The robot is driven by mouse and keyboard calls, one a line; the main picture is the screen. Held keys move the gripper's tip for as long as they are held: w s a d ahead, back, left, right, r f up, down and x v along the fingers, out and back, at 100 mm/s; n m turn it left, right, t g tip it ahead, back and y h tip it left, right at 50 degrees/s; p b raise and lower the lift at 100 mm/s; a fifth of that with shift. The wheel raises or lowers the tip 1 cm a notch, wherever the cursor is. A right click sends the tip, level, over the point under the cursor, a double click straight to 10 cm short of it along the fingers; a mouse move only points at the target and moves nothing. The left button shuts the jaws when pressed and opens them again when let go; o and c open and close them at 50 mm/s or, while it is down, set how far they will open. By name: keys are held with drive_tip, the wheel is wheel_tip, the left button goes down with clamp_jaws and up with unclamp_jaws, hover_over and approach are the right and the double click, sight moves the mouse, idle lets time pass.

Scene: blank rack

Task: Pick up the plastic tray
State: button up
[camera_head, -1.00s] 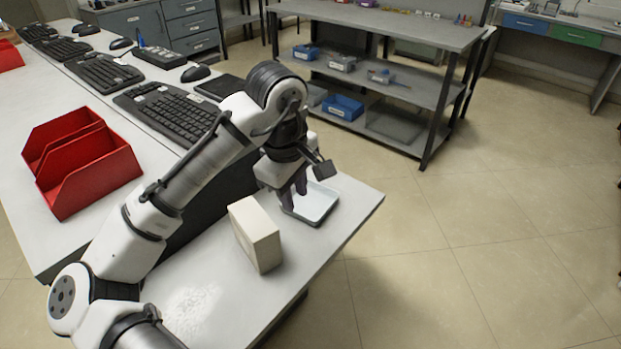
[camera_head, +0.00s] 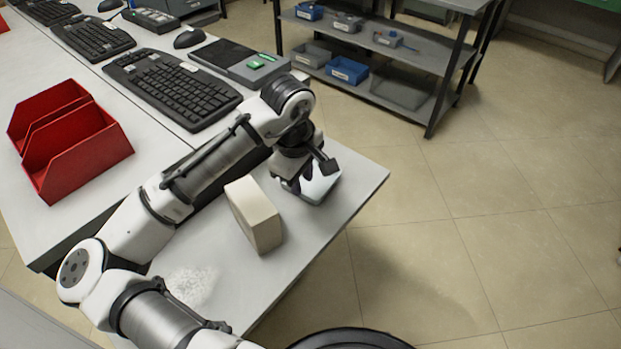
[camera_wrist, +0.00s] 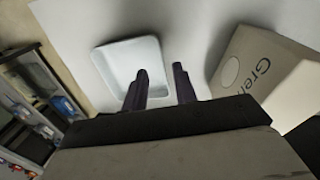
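The plastic tray (camera_head: 321,187) is white, shallow and rectangular with rounded corners. It lies on the grey-white table near its right edge, partly hidden by my gripper in the head view. My gripper (camera_head: 293,184) is over the tray's left side, pointing down. In the wrist view the tray (camera_wrist: 132,62) lies at upper left. My gripper's two dark fingers (camera_wrist: 160,86) are apart with a gap between them. The left finger overlaps the tray's near right part and the right finger is over bare table beside it. I cannot tell the fingers' height above the table.
A cream box (camera_head: 254,213) stands close to the left of the tray; it shows printed lettering in the wrist view (camera_wrist: 262,68). Red bins (camera_head: 70,143) and keyboards (camera_head: 172,89) are on the table at left. A shelf rack (camera_head: 390,62) stands behind. The floor at right is clear.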

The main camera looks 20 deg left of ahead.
sight(314, 192)
drive_tip(key=shift+w+f+p, duration=0.2)
drive_tip(key=shift+f+p, duration=0.5)
drive_tip(key=shift+f, duration=1.85)
clamp_jaws()
